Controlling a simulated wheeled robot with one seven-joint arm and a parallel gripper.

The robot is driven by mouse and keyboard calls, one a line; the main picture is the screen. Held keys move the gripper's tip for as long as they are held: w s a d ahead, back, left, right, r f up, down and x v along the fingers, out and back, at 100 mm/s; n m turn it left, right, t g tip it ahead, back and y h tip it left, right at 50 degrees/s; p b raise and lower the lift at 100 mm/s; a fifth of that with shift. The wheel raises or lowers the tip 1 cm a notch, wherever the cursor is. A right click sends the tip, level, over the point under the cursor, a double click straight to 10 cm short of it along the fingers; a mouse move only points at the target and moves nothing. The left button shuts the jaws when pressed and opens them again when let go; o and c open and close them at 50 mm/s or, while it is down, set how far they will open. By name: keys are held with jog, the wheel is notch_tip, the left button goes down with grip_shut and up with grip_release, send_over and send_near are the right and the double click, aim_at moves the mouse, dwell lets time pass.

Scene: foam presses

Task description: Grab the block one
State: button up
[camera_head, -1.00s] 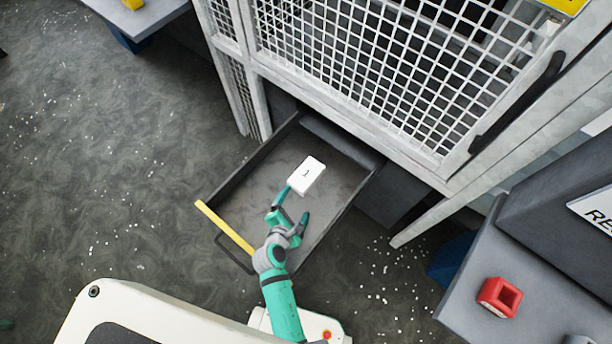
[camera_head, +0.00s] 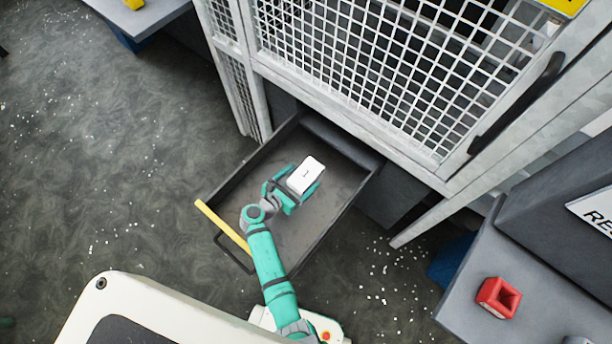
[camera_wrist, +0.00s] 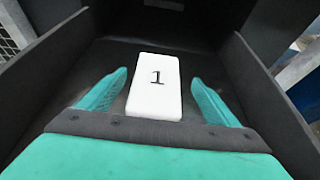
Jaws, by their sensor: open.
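The block one is a white block (camera_head: 306,174) marked with a black "1". It lies in the open grey drawer (camera_head: 335,215) below the mesh cage. My gripper (camera_head: 297,182) is inside the drawer at the block. In the wrist view the block (camera_wrist: 155,88) sits between the two teal fingers of my gripper (camera_wrist: 156,90), with a gap on each side. The fingers are open and reach along both sides of the block. The block's near end lies close to the gripper's dark palm edge.
The drawer has dark side walls and a yellow front edge (camera_head: 223,226). The white mesh cage (camera_head: 375,75) rises behind it. A red block (camera_head: 498,297) sits on a grey table (camera_head: 555,310) at the right.

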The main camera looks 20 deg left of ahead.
aim_at(306, 173)
jog(key=shift+a+x, duration=0.2)
jog(key=shift+x, duration=2.55)
jog(key=c, duration=1.1)
